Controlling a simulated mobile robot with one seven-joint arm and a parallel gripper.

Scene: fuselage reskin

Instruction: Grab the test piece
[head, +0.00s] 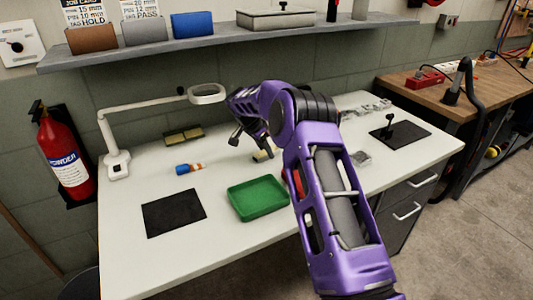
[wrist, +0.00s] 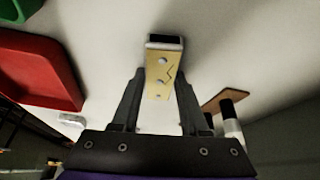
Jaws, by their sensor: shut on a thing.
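The test piece (wrist: 161,78) is a yellowish plate with several rivet heads, a dark zigzag line and a grey, dark-topped end. In the wrist view it sits between the two fingers of my gripper (wrist: 160,82), which is shut on it. In the head view the piece (head: 262,155) shows as a small pale shape by my gripper (head: 258,148), over the middle of the white bench. I cannot tell from these views whether it touches the bench. My arm hides part of the area around it.
A green tray (head: 258,198) lies in front, with a red tray (wrist: 40,72) beside it, mostly behind my arm. A black mat (head: 174,213) lies front left. Another black mat (head: 400,136) is right.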

